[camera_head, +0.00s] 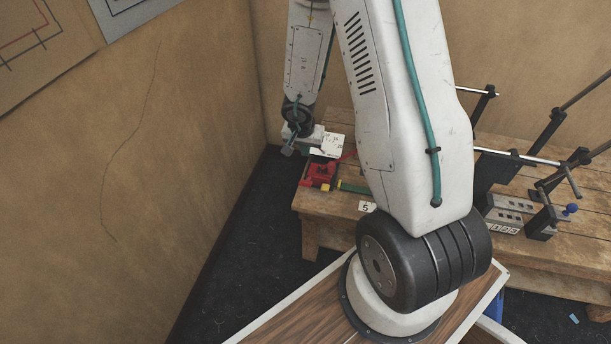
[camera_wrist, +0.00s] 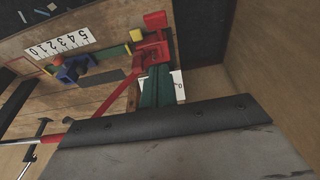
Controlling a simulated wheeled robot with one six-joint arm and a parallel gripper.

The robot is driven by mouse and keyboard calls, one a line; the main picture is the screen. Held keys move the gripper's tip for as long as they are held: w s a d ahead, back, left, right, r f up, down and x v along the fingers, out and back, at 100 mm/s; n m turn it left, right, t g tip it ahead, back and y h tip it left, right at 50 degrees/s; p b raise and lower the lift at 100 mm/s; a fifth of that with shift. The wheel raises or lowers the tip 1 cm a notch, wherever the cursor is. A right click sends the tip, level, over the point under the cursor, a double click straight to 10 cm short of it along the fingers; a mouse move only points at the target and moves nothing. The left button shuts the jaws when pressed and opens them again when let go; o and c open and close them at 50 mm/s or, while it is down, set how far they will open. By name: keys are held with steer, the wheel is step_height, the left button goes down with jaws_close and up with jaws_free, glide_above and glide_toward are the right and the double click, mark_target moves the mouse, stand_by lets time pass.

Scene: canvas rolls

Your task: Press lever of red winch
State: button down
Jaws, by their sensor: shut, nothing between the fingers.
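The red winch (camera_head: 320,174) sits at the near left corner of the wooden table. In the wrist view the winch body (camera_wrist: 152,46) is at the upper middle. Its long red lever (camera_wrist: 108,101) runs from the body to the lower left. In the head view a short part of the lever (camera_head: 348,155) shows beside my arm. My gripper (camera_head: 312,150) is over the winch, with its fingers shut and empty. In the wrist view the green fingers (camera_wrist: 157,85) are close to the winch body, beside the lever's base. I cannot tell whether they touch it.
A yellow block (camera_wrist: 135,34), a green block (camera_wrist: 116,52), a blue part (camera_wrist: 73,68) and a number strip (camera_wrist: 58,48) lie near the winch. Dark stands with metal rods (camera_head: 490,170) and grey blocks (camera_head: 507,214) are on the table (camera_head: 470,240) to the right. A wall (camera_head: 180,150) is left.

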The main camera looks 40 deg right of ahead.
glide_above(307, 181)
steer(key=x, duration=0.6)
steer(key=a+x, duration=0.1)
steer(key=x, duration=0.2)
steer(key=shift+s+a+f, duration=0.15)
steer(key=shift+s, duration=0.15)
steer(key=shift+s+a+f, duration=0.1)
steer(key=shift+f, duration=0.3)
steer(key=shift+s+a+f, duration=0.25)
steer(key=shift+a+f, duration=0.1)
steer(key=shift+f, duration=0.35)
steer(key=shift+s+a+f, duration=0.25)
steer(key=shift+a+f, duration=0.1)
steer(key=shift+f, duration=0.3)
steer(key=shift+d+f, duration=0.1)
